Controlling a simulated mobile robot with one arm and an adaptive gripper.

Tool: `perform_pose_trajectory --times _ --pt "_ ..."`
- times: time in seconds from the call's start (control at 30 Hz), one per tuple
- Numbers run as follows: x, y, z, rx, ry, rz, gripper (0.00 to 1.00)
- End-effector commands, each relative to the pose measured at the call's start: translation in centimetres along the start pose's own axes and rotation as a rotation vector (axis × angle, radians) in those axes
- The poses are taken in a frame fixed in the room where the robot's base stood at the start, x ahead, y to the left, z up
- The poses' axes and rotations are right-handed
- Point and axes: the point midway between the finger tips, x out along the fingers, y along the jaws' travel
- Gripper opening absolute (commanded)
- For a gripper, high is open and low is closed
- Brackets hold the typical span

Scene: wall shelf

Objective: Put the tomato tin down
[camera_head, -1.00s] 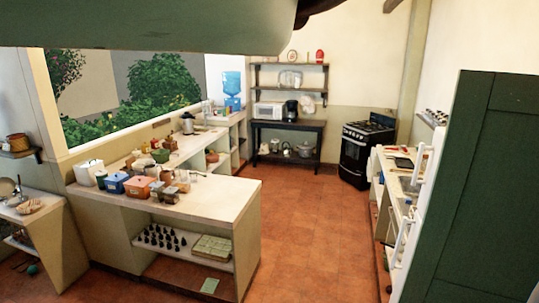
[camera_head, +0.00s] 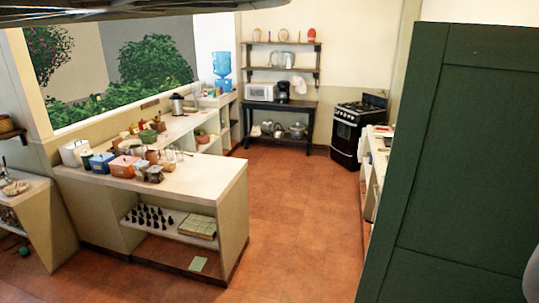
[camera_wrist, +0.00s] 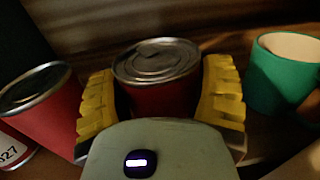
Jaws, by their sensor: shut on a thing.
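A red tin with a bare metal lid (camera_wrist: 158,92) sits between the yellow fingers of my gripper (camera_wrist: 160,85) in the wrist view. My gripper is shut on this tin, one finger on each side. Its label is hidden, so I cannot read that it is the tomato tin. A dark wooden surface (camera_wrist: 215,40) shows behind and around it; I cannot tell whether the tin's base touches it. The head view shows neither my gripper nor the held tin.
A second red tin (camera_wrist: 48,110) stands close by on the left in the wrist view. A green cup (camera_wrist: 278,85) is close on the right. In the head view, a large green panel (camera_head: 465,160) fills the right side; the tiled floor (camera_head: 290,220) is clear.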

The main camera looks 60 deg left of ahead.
Motion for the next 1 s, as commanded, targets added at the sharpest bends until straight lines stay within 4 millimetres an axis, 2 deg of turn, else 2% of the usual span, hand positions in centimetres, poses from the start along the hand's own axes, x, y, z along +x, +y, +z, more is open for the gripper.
perform_pose_trajectory --times 0.27,0.3,0.47,0.8,1.0 --pt "0.0 0.0 0.0 -0.002 -0.003 0.0 0.26" --pt "0.0 0.0 -0.1 -0.001 -0.001 0.0 0.73" --pt "0.0 0.1 -0.1 0.0 0.0 0.001 0.89" --pt "0.0 0.0 0.4 0.002 0.0 0.0 0.89" --pt "-1.1 -0.2 0.1 0.004 -0.007 -0.004 0.89"
